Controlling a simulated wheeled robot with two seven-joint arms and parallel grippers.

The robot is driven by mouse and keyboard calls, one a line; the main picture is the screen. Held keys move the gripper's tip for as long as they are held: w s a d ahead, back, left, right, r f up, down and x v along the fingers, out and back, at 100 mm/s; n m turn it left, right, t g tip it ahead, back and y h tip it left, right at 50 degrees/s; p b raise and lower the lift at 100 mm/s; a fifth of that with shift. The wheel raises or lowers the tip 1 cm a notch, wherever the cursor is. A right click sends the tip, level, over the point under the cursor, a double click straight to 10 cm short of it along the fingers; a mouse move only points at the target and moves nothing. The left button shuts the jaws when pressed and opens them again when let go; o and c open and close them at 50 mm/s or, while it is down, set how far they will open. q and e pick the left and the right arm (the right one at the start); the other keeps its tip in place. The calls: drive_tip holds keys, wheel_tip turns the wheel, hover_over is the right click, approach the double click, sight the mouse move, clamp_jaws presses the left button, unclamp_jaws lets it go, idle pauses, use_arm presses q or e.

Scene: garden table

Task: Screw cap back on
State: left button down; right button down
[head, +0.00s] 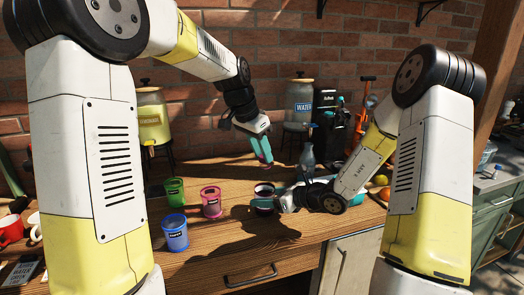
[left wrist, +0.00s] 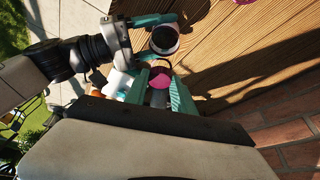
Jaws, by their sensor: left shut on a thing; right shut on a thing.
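My left gripper (head: 263,157) is shut on a pink cap (left wrist: 160,79) and holds it in the air, above and slightly behind the jar. In the left wrist view the cap sits between the teal fingers (left wrist: 161,92). An open jar with a dark inside (head: 264,189) stands on the wooden table; its round mouth also shows in the left wrist view (left wrist: 164,39). My right gripper (head: 268,202) is shut on this jar from the right, its teal fingers at the jar's side. The jar's lower part is partly hidden by the fingers. The cap and jar are apart.
Green (head: 174,191), pink (head: 211,202) and blue (head: 174,234) labelled cups stand left of the jar. A bottle (head: 307,156), a water dispenser (head: 300,100) and a black machine (head: 328,130) stand behind. Mugs (head: 11,229) are at far left. Fruit lies beyond my right arm.

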use_arm(q)
drive_tip(key=shift+f, duration=0.55)
idle(0.4)
